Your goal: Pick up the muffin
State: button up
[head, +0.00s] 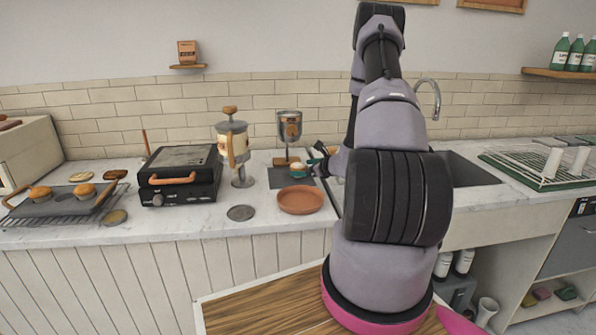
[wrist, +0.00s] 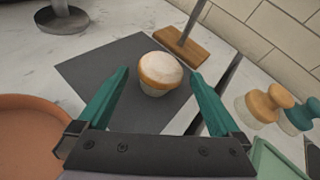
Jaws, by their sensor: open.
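The muffin (wrist: 160,72) has a pale, whitish top and an orange-tan band, with a lighter lower part. It stands upright on a dark grey mat (wrist: 95,72). In the head view it shows small (head: 298,167) on the counter, just left of my gripper (head: 318,157). In the wrist view my gripper (wrist: 160,78) is open, with its teal fingers on either side of the muffin. Gaps show between the muffin and both fingers. Nothing is held.
A terracotta plate (head: 300,200) lies in front of the mat. A wooden-based stand (wrist: 182,45) is close behind the muffin. Knobbed items (wrist: 262,104) stand to the right in the wrist view. A French press (head: 235,150) and a black grill (head: 180,172) stand left.

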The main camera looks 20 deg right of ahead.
aim_at(302, 166)
jog(key=shift+x, duration=1.95)
jog(key=shift+r, duration=0.1)
jog(key=c, duration=1.5)
jog(key=shift+r, duration=0.2)
